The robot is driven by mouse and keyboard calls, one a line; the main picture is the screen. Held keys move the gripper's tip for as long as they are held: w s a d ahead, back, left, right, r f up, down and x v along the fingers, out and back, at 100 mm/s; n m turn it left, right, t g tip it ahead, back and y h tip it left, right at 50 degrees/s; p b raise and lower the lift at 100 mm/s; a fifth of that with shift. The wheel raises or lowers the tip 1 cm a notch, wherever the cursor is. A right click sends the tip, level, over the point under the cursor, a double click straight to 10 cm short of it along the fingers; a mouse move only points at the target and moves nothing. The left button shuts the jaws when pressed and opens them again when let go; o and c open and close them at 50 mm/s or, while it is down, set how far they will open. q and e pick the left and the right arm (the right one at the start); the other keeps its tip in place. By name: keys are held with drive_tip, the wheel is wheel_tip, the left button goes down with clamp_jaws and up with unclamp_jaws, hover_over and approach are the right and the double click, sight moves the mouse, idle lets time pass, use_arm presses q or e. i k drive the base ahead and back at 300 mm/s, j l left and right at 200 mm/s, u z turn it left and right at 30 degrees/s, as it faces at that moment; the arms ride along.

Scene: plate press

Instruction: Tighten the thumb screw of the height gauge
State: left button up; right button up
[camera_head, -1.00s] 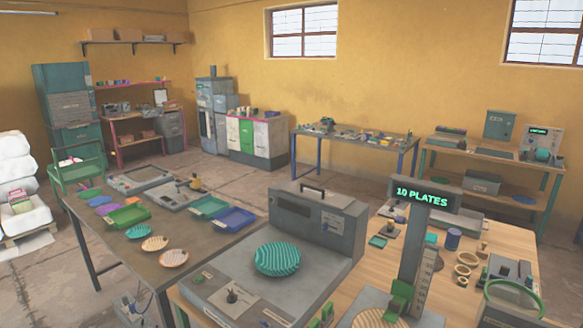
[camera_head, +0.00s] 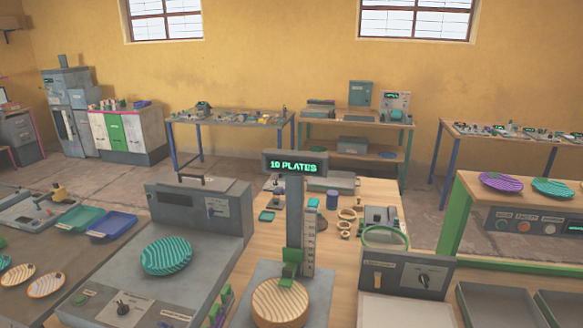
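The height gauge is a grey post (camera_head: 294,215) with a lit sign (camera_head: 294,165) reading "10 PLATES" on top. A pale ruled scale (camera_head: 309,248) runs up its right side. A green slider (camera_head: 291,264) sits low on the post, just above a striped tan plate (camera_head: 279,303) on the gauge's base. I cannot make out the thumb screw at this size. Neither of my grippers is in view.
Left of the gauge is a grey machine (camera_head: 199,205) with a teal striped plate (camera_head: 166,256) on its flat top. To the right stand a grey control box (camera_head: 407,275) and empty grey trays (camera_head: 493,305). Small items crowd the wooden table behind the post.

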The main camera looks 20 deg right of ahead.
sight(278, 191)
drive_tip(key=j+z, duration=0.15)
drive_tip(key=z, duration=0.25)
drive_tip(key=i+j+z, duration=0.1)
drive_tip(key=z, duration=0.3)
drive_tip(key=j+z, duration=0.25)
drive_tip(key=z, duration=0.15)
drive_tip(key=j+z, duration=0.15)
drive_tip(key=j, duration=0.2)
drive_tip(key=k+j+z, duration=0.15)
drive_tip(key=j, duration=0.2)
drive_tip(key=k+j+z, duration=0.15)
drive_tip(key=j, duration=0.2)
drive_tip(key=k+j, duration=0.1)
drive_tip(key=j, duration=0.4)
drive_tip(key=k+j+z, duration=0.1)
drive_tip(key=j, duration=0.45)
